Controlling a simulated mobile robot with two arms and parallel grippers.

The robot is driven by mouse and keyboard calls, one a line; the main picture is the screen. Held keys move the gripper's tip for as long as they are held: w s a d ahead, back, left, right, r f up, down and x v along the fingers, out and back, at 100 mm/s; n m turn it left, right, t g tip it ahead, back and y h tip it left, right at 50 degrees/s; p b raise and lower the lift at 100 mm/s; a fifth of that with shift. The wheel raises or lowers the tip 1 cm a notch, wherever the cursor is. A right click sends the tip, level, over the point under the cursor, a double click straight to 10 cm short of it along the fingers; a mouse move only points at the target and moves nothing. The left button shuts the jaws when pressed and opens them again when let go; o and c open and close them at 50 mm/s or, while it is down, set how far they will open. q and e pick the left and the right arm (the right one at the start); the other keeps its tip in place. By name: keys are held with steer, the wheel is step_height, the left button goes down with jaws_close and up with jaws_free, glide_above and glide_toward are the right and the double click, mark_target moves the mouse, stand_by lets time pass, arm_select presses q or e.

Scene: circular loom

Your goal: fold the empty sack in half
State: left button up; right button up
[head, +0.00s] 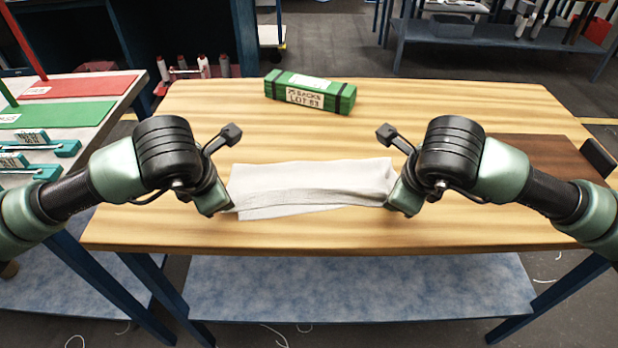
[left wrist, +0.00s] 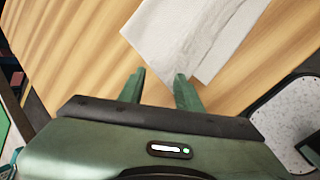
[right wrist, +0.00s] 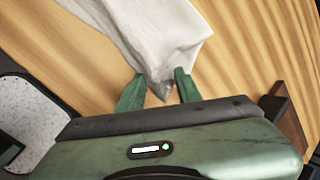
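The white sack (head: 312,178) lies on the wooden table in front of me, with a greyish flap (head: 300,199) folded over along its near side. Some white cloth shows below that flap at the left. My left gripper (head: 222,210) is at the sack's near left corner; in the left wrist view its fingers (left wrist: 160,80) are apart, with the sack's edge (left wrist: 190,40) just beyond the tips. My right gripper (head: 400,208) is at the near right corner; in the right wrist view its fingers (right wrist: 157,80) are apart, with a pointed sack corner (right wrist: 162,55) between them.
A green strapped bundle labelled "25 SACKS LOT 63" (head: 309,91) lies farther back on the table (head: 440,105). A dark brown board (head: 535,157) is at the right. A side table with red and green panels (head: 70,115) stands at the left. Table around the sack is clear.

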arm_select(q)
steer(key=shift+s+f, duration=0.1)
steer(key=shift+f, duration=0.1)
arm_select(e)
steer(key=shift+s+a+f, duration=0.1)
steer(key=shift+f, duration=0.05)
arm_select(q)
steer(key=v, duration=0.4)
steer(key=shift+w+r, duration=0.1)
steer(key=shift+w, duration=0.15)
arm_select(e)
steer(key=v, duration=0.3)
steer(key=shift+r, duration=0.5)
arm_select(q)
steer(key=s+v, duration=0.1)
steer(key=v, duration=0.6)
steer(key=shift+f, duration=0.3)
arm_select(e)
steer(key=s+v, duration=0.1)
steer(key=v, duration=0.6)
steer(key=shift+f, duration=0.3)
arm_select(q)
steer(key=shift+c, duration=0.3)
arm_select(e)
steer(key=shift+c, duration=0.3)
